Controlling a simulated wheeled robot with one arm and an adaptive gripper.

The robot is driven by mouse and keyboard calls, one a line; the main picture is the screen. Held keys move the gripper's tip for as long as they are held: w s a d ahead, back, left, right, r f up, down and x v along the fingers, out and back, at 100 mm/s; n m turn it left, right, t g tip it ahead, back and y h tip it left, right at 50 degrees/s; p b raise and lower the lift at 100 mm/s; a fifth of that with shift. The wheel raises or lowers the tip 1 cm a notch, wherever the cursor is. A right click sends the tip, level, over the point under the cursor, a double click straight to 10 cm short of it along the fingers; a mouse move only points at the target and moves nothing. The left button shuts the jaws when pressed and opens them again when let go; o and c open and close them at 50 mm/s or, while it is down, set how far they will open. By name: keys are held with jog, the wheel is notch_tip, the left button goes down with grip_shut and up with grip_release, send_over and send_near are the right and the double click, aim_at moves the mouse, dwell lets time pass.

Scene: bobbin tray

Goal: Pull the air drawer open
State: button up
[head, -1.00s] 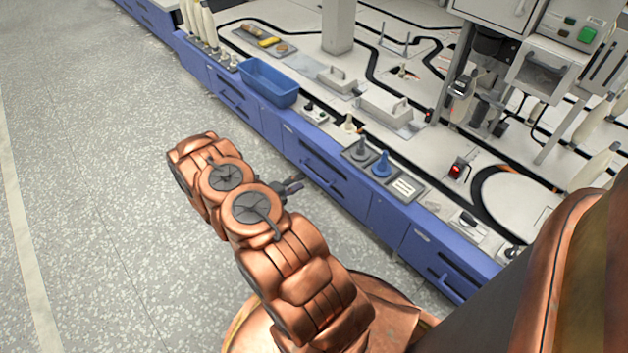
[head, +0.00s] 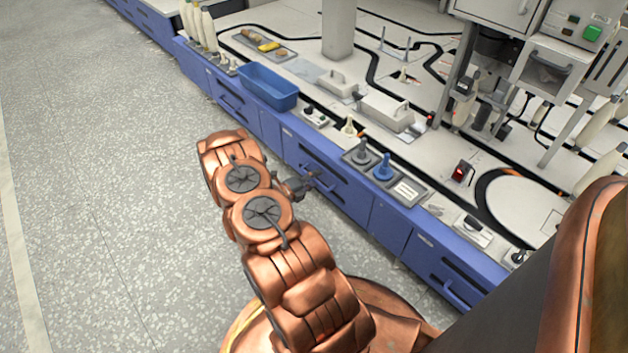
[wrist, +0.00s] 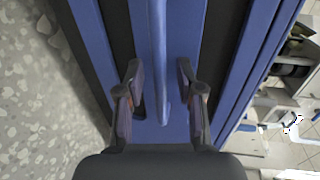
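A blue drawer front (head: 345,193) is below the bench top, right of my gripper (head: 310,180) in the head view. I cannot read any label naming it the air drawer. In the wrist view, its blue bar handle (wrist: 160,50) runs lengthwise between the two dark fingers of my gripper (wrist: 160,78). The fingers are open, one on each side of the handle, with a gap to each. The drawer looks shut. In the head view, my wrist and fingers hide part of the handle.
More blue drawers line the bench, one with a handle (head: 452,292) at lower right. A blue bin (head: 268,88), grey and blue cones (head: 383,168) and switch boxes (head: 315,116) stand along the bench edge. The speckled floor (head: 100,200) at left is clear.

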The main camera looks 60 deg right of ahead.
jog(key=shift+c, duration=0.4)
grip_shut()
